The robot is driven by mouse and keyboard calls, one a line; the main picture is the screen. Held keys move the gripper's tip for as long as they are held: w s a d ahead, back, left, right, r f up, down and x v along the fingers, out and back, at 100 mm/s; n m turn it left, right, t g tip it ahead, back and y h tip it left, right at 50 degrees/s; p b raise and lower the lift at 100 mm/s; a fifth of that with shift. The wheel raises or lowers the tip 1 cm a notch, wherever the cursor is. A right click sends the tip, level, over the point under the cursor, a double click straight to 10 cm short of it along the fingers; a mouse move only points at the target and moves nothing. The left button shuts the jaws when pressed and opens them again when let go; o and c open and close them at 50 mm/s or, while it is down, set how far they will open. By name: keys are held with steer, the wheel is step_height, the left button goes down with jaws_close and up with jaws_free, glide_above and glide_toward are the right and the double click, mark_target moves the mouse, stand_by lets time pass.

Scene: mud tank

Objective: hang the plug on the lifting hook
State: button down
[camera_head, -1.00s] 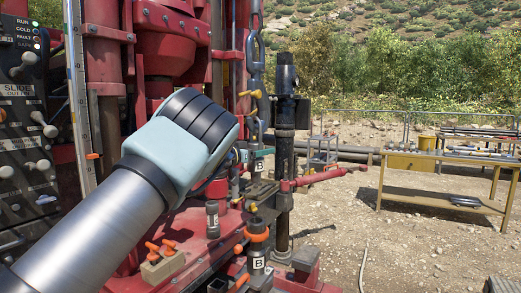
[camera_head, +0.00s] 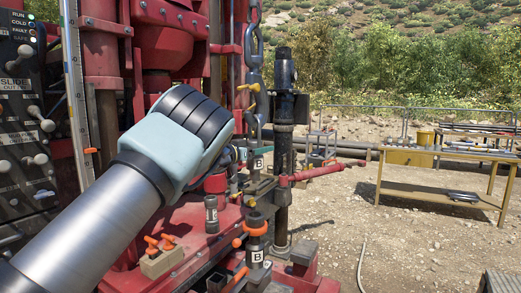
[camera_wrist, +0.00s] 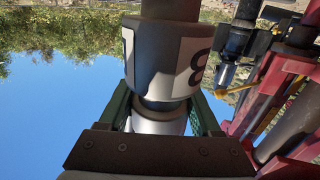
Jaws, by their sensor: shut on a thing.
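My gripper (camera_wrist: 161,108) is shut on a plug (camera_wrist: 163,55), a dark cylinder with a white label and a bright metal lower band, between two green fingers in the wrist view. In the head view the held plug (camera_head: 258,164) shows its B label, partly behind the green fingers, just right of my wrist. A grey loop (camera_head: 252,126) stands above it. The lifting hook (camera_head: 249,88), with yellow parts, hangs on a grey chain (camera_head: 253,55) above the loop. I cannot tell whether loop and hook touch.
Another B-labelled piece (camera_head: 257,256) with an orange ring stands on the red rig below. A dark vertical pipe (camera_head: 284,110) and a red arm (camera_head: 318,172) are close on the right. The control panel (camera_head: 25,120) is at left. Open gravel lies before the workbench (camera_head: 440,196).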

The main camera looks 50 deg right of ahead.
steer(key=shift+c, duration=2)
jaws_free()
steer(key=shift+r, duration=0.25)
steer(key=o, duration=0.4)
steer(key=shift+f, duration=0.4)
steer(key=a+b, duration=0.4)
steer(key=a, duration=0.7)
steer(key=shift+r+b, duration=0.25)
steer(key=shift+b, duration=0.1)
